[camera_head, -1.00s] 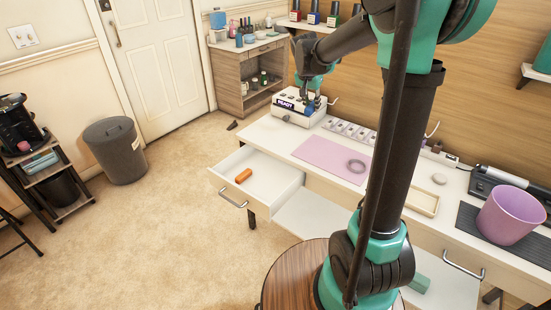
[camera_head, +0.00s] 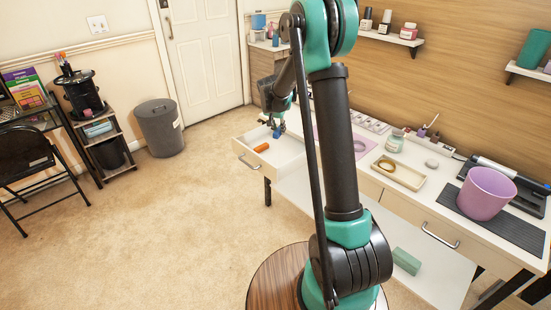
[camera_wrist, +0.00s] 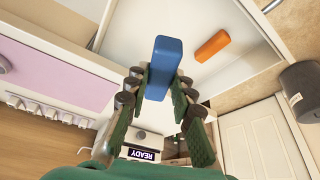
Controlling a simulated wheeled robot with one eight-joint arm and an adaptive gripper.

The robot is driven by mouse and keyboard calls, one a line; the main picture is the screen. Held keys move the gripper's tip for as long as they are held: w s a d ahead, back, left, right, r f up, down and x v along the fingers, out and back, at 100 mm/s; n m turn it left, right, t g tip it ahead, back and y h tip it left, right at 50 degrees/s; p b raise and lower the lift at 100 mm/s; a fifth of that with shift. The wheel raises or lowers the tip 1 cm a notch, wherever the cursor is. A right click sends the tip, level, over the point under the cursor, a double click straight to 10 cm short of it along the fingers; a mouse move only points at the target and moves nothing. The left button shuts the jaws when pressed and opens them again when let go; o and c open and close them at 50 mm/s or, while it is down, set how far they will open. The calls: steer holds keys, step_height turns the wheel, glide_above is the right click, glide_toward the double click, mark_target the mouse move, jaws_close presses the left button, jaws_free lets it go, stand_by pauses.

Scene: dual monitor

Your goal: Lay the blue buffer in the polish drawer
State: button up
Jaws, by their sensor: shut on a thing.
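My gripper (camera_head: 279,122) is shut on the blue buffer (camera_head: 279,131). In the wrist view the buffer (camera_wrist: 165,62) stands out lengthwise from between the fingers (camera_wrist: 160,84). It appears over the pulled-out white drawer (camera_head: 247,157), held near its far right part in the head view. The height of the buffer above the drawer floor is hard to tell. An orange block (camera_head: 261,148) lies in the drawer, apart from the buffer; it also shows in the wrist view (camera_wrist: 212,45). The rest of the drawer floor (camera_wrist: 132,35) that shows is bare.
The white desk carries a pink mat (camera_head: 369,143), a wooden tray (camera_head: 399,180) and a pink bin (camera_head: 486,194). A READY device (camera_wrist: 140,153) shows in the wrist view. A grey trash can (camera_head: 160,128) stands on the open carpet at left.

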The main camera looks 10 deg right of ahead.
mark_target(280, 161)
step_height(280, 161, down, 16)
steer(key=shift+r, duration=0.15)
stand_by(0.3)
steer(key=o, duration=0.8)
steer(key=shift+o, duration=0.2)
steer(key=v, duration=1.1)
steer(key=s+d+r+n, duration=0.25)
steer(key=s+r, duration=0.35)
steer(key=s, duration=0.3)
steer(key=s+d+n+y, duration=0.1)
steer(key=s+d+n, duration=0.1)
steer(key=s, duration=1.2)
steer(key=s+d+n+y, duration=0.1)
steer(key=s+d+n, duration=0.1)
steer(key=s, duration=1.3)
